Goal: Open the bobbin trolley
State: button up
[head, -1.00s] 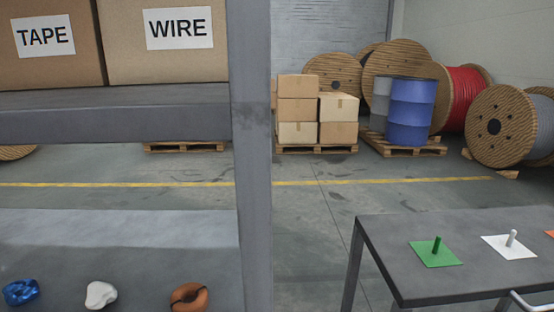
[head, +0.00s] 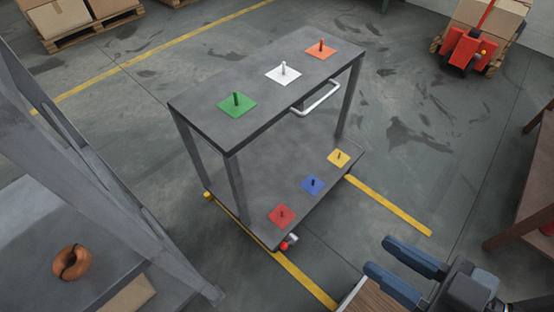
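The bobbin trolley (head: 215,123) stands in the middle of the head view, a dark grey two-level cart. Its top bears a green plate (head: 237,106), a white plate (head: 284,75) and an orange plate (head: 320,50), each with an upright peg. The lower deck (head: 240,188) bears red, blue and yellow plates with pegs. A white bar handle (head: 318,104) sticks out below the top on the right side. My gripper (head: 390,262) is at the bottom right, its two blue-grey fingers apart with nothing between them, clear of the trolley.
A grey rack (head: 150,235) with an orange-brown ring (head: 71,262) stands at left. A red pallet jack (head: 467,47) is at the back right. A brown bench (head: 528,190) is at the right edge. Yellow lines mark the floor; the floor right of the trolley is clear.

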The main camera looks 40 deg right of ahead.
aim_at(271, 188)
jog(key=l+z, duration=0.35)
jog(key=i+l+z, duration=0.1)
jog(key=z, duration=0.25)
jog(key=i+l+z, duration=0.1)
jog(key=l+z, duration=0.25)
